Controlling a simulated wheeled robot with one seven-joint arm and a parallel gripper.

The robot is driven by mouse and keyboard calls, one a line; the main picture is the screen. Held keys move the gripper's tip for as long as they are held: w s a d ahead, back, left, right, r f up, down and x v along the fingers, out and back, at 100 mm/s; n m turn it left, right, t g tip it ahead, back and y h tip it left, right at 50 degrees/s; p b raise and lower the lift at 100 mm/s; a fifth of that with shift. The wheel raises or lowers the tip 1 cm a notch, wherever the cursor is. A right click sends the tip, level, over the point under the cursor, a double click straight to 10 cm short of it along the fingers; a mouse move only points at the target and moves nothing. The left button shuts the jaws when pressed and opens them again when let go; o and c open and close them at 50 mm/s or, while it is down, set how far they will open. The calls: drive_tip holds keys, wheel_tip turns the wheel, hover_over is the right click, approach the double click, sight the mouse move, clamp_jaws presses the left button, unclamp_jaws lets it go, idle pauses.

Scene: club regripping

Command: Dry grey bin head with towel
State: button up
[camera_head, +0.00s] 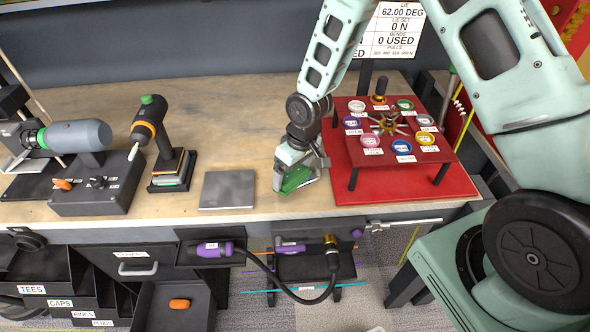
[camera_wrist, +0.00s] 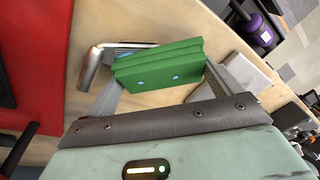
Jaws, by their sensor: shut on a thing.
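My gripper (camera_head: 300,181) is low over the bench, left of the red mat, shut on a folded green cloth-like block (camera_head: 296,179), which looks like the towel. In the wrist view the green block (camera_wrist: 160,65) sits between my fingers, with layered folds and two pale blue spots on its near face. In the head view a dark grey open bin (camera_head: 150,322) at the bottom holds a small orange piece (camera_head: 180,303). I cannot tell whether this piece is the head.
A grey square plate (camera_head: 227,189) lies left of my gripper. A red stand (camera_head: 405,150) with coloured discs is on the right. A drill (camera_head: 150,125) and a clamp machine (camera_head: 75,135) stand at the left. A purple-handled hose (camera_head: 215,249) hangs along the bench front.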

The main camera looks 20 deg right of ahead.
drive_tip(key=shift+s+a, duration=0.1)
drive_tip(key=shift+a, duration=0.4)
drive_tip(key=shift+d, duration=1.05)
drive_tip(key=shift+a+f, duration=0.15)
drive_tip(key=shift+a, duration=0.85)
drive_tip(key=shift+d, duration=1)
drive_tip(key=shift+a, duration=1.05)
drive_tip(key=shift+d, duration=1.1)
